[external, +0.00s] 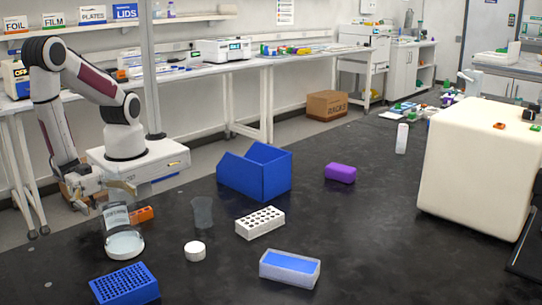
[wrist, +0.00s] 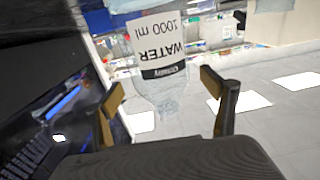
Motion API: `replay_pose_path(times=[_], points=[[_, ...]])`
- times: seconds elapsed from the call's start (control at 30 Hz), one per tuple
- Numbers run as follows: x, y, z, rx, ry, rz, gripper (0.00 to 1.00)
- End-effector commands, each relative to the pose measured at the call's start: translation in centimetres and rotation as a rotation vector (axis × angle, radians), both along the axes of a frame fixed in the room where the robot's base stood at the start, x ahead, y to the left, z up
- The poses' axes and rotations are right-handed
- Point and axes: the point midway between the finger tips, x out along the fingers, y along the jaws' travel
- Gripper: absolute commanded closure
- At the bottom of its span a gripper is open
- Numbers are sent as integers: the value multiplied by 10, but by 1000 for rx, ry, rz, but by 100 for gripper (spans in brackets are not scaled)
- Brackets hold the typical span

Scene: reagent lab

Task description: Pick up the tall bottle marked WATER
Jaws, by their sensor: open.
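The tall clear bottle with a white label (external: 117,218) is at the left end of the black bench, just below my gripper. In the wrist view the bottle (wrist: 160,65) reads WATER, 1000 ml, upside down, with its narrowing neck end towards my gripper. My gripper (wrist: 165,85) is open, with one finger on each side of the bottle's narrowing part and visible gaps to it. In the external view the fingertips are small and hard to make out against the bottle.
A round white dish-like shape (external: 124,245) shows at the bottle's lower end. Close by are an orange block (external: 142,214), a clear cup (external: 202,212), a white cap (external: 195,251) and a blue rack (external: 124,284). A blue bin (external: 254,172) stands farther right.

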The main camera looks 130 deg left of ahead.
Motion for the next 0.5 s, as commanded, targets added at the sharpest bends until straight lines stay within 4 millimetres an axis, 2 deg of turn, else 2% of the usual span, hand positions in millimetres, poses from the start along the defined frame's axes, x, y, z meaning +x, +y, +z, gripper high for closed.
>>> replay_pose_path(times=[0.3,0.5], points=[[29,3,1,-2,0,3,16],[35,3,1,0,1,1,16]])
